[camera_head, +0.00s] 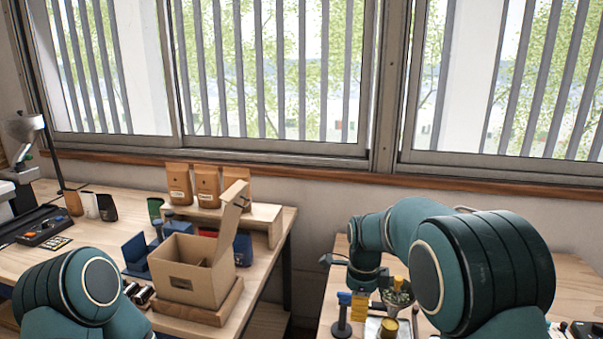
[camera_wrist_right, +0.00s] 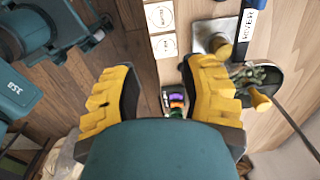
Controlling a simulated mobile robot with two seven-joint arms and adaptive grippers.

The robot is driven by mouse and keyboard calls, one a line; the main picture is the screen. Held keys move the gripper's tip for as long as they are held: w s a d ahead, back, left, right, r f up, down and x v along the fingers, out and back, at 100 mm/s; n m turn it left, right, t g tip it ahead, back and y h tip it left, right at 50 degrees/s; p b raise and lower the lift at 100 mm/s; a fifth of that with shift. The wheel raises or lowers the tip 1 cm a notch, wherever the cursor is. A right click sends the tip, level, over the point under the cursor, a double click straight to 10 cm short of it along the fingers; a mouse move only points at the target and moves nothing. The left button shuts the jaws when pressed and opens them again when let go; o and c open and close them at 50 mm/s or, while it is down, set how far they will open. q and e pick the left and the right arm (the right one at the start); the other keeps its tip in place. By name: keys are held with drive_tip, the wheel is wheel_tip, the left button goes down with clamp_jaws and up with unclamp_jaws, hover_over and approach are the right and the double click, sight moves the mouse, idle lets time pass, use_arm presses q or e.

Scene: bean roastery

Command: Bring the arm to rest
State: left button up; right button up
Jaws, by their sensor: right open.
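My right gripper (camera_head: 378,296) hangs over the right-hand table (camera_head: 322,320) in the head view. In the right wrist view its two yellow fingers (camera_wrist_right: 168,98) are spread apart with nothing held between them. A small dark item with coloured marks (camera_wrist_right: 176,100) shows below, between the fingers. My right arm (camera_head: 485,265) reaches in from the right and covers part of the table. My left arm (camera_head: 80,290) shows at the bottom left; its gripper is out of view.
Near the right gripper are a dish of greenish beans (camera_wrist_right: 258,76), a metal plate (camera_wrist_right: 212,36) and a blue-topped stand (camera_head: 342,325). Two white cards (camera_wrist_right: 163,46) lie beside them. The left table holds an open cardboard box (camera_head: 190,275) and paper bags (camera_head: 207,185). A gap separates the tables.

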drive_tip(key=s+d+f+n+y, duration=0.1)
drive_tip(key=s+f+n, duration=0.2)
drive_tip(key=f, duration=0.5)
drive_tip(key=s+f+n, duration=0.3)
drive_tip(key=f+n, duration=0.1)
drive_tip(key=f, duration=0.3)
use_arm(q)
drive_tip(key=shift+w, duration=0.25)
use_arm(e)
drive_tip(key=s+a+f+n+y, duration=0.1)
drive_tip(key=s+f+n, duration=0.2)
drive_tip(key=s, duration=0.3)
drive_tip(key=s+a+f+n+t+y, duration=0.1)
drive_tip(key=s+f+n, duration=0.2)
drive_tip(key=s, duration=0.3)
drive_tip(key=s+a+f+n, duration=0.2)
drive_tip(key=s+f+n, duration=0.1)
drive_tip(key=s+n, duration=0.2)
drive_tip(key=shift+s+n+t+y, duration=0.3)
drive_tip(key=shift+s+y, duration=0.1)
drive_tip(key=shift+s, duration=0.25)
